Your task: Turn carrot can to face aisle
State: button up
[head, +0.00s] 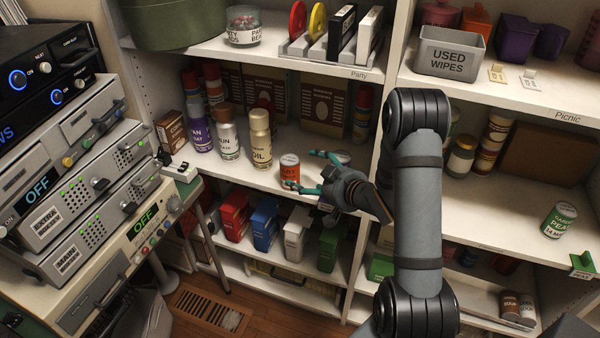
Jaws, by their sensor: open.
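A small can with an orange-red label (289,168), which looks like the carrot can, stands upright near the front of the middle shelf. Part of its lettering shows, too small to read surely. My gripper (301,170) is open and reaches in from the right. One teal fingertip is behind and right of the can, the other in front of its lower part. I cannot tell whether either finger touches it.
Spray cans and bottles, including a yellow oil bottle (260,138), stand left of the can. Brown boxes (322,103) are behind. A green pea can (558,220) stands on the right shelf. A divider post (392,60) separates the bays.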

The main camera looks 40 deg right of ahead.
aim_at(297, 162)
jog(key=v, duration=0.5)
jog(key=shift+s+r, duration=0.1)
jog(key=shift+s, duration=0.1)
jog(key=x, duration=1.2)
jog(key=shift+w+a+f, duration=0.1)
jog(key=shift+w+f, duration=0.1)
jog(key=shift+f, duration=0.3)
notch_tip(297, 162, up, 4)
jog(key=shift+s+r+p, duration=0.1)
jog(key=shift+p, duration=0.3)
